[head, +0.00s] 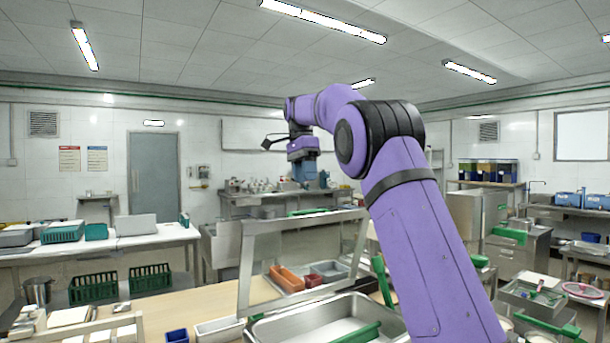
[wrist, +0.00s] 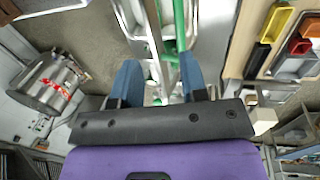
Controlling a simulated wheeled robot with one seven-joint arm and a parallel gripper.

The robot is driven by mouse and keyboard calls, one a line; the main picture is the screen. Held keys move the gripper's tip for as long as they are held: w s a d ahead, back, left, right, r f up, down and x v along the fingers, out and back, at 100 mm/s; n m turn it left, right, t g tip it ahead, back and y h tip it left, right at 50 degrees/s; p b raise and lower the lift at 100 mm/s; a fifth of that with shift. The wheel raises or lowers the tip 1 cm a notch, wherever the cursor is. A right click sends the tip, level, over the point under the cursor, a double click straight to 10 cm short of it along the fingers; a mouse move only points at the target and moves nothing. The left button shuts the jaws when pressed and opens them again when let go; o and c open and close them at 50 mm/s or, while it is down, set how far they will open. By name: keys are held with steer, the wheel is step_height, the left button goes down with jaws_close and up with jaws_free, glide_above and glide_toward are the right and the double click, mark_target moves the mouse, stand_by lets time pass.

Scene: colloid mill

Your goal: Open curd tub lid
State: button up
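A metal-framed clear lid (head: 247,262) stands raised and tilted behind an open metal tub (head: 262,329) in the head view. I take these to be the curd tub and its lid. A green handle bar (head: 310,211) runs along the lid's top edge. My gripper (wrist: 160,76) has its two blue fingers spread apart in the wrist view. A green bar (wrist: 179,24) and grey metal rails show beyond and between the fingertips. I cannot tell whether they touch. In the head view my gripper (head: 303,150) hangs above the lid's top edge.
An orange tray (head: 286,279) and a red one sit in a metal tray behind the lid. Green crates (head: 93,288) stand at the left. A steel vessel with red marking (wrist: 48,85) is left of my gripper. A blue box (head: 177,336) is on the front bench.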

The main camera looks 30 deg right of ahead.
stand_by(0.3)
steer(key=f+t, duration=0.1)
steer(key=f, duration=0.2)
steer(key=f+t, duration=0.1)
steer(key=f, duration=0.2)
steer(key=f+t, duration=0.1)
steer(key=f, duration=0.2)
steer(key=shift+w+d, duration=0.1)
steer(key=shift+w, duration=0.15)
stand_by(0.4)
jaws_close()
